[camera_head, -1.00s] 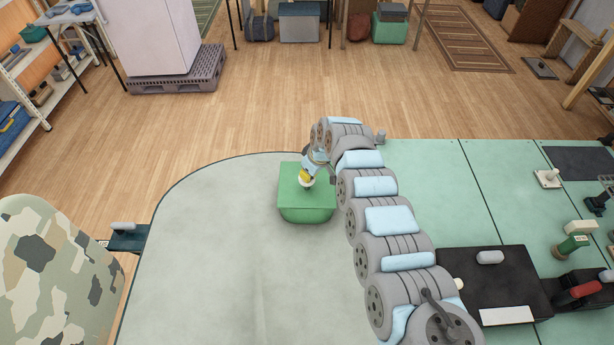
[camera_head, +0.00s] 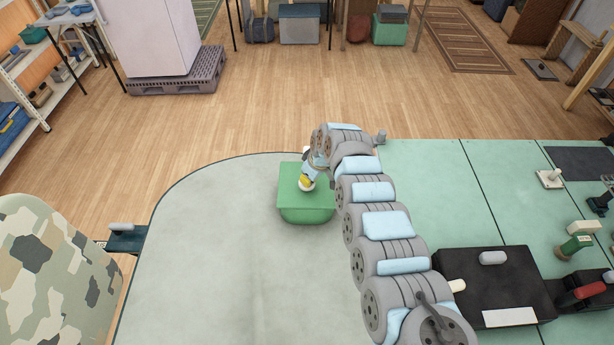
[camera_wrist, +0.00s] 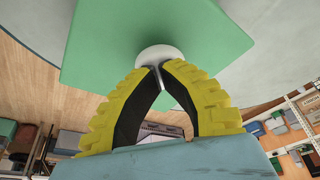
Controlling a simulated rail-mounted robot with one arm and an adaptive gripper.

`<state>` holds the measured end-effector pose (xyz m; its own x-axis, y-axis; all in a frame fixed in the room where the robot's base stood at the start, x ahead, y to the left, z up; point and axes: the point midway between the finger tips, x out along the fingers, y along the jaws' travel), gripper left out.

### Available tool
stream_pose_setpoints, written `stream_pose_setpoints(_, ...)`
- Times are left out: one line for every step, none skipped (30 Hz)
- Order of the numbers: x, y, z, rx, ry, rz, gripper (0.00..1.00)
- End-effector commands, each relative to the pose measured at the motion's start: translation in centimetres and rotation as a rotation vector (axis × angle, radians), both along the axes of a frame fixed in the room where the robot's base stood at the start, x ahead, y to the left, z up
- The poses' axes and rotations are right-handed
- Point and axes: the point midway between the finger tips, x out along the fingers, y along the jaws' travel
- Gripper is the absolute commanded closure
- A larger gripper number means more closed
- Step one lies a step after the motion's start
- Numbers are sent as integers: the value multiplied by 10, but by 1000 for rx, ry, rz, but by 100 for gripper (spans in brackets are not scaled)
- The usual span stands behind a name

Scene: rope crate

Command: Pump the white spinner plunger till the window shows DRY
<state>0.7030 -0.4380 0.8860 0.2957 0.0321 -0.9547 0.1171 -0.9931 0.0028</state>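The spinner is a green box (camera_head: 305,211) on the pale rounded table, with a white plunger (camera_head: 306,188) on its top. In the wrist view the green top (camera_wrist: 100,45) fills the upper middle, and the round white plunger (camera_wrist: 158,52) sits right at my fingertips. My gripper (camera_wrist: 158,67) has yellow ribbed fingers with dark inner pads; the tips come together over the plunger and seem to touch it. It also shows above the box in the head view (camera_head: 306,181). The window and its reading are not visible in either view.
The pale table (camera_head: 210,250) is clear left of and in front of the box. A green workbench (camera_head: 425,185) lies to the right, with a black box (camera_head: 490,275) and several small fixtures. A camouflage-patterned object (camera_head: 45,270) stands at the left edge.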

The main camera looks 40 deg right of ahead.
Motion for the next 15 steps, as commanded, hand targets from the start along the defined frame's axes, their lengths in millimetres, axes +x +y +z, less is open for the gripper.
stream_pose_setpoints(0, 0, -3, 1, 1, 0, 100)
stream_pose_setpoints(0, 0, -3, 1, 0, 0, 100)
stream_pose_setpoints(0, 0, -4, 1, 1, 0, 100)
stream_pose_setpoints(0, 1, -5, 1, 1, 0, 100)
stream_pose_setpoints(0, 1, -6, 1, 0, 0, 100)
stream_pose_setpoints(0, 1, -7, 1, 1, 0, 100)
stream_pose_setpoints(0, 1, -7, 1, 1, 0, 100)
stream_pose_setpoints(0, 1, -8, 1, 0, 0, 100)
stream_pose_setpoints(0, 1, -9, 1, 0, 0, 100)
stream_pose_setpoints(0, 1, -10, 1, 0, 0, 100)
stream_pose_setpoints(0, 1, -9, 1, 0, 0, 100)
stream_pose_setpoints(0, 1, -8, 1, 0, 0, 100)
stream_pose_setpoints(0, 1, -8, 1, 0, 0, 100)
stream_pose_setpoints(0, 1, -8, 1, 0, 0, 100)
stream_pose_setpoints(0, 1, -8, 1, 0, 0, 100)
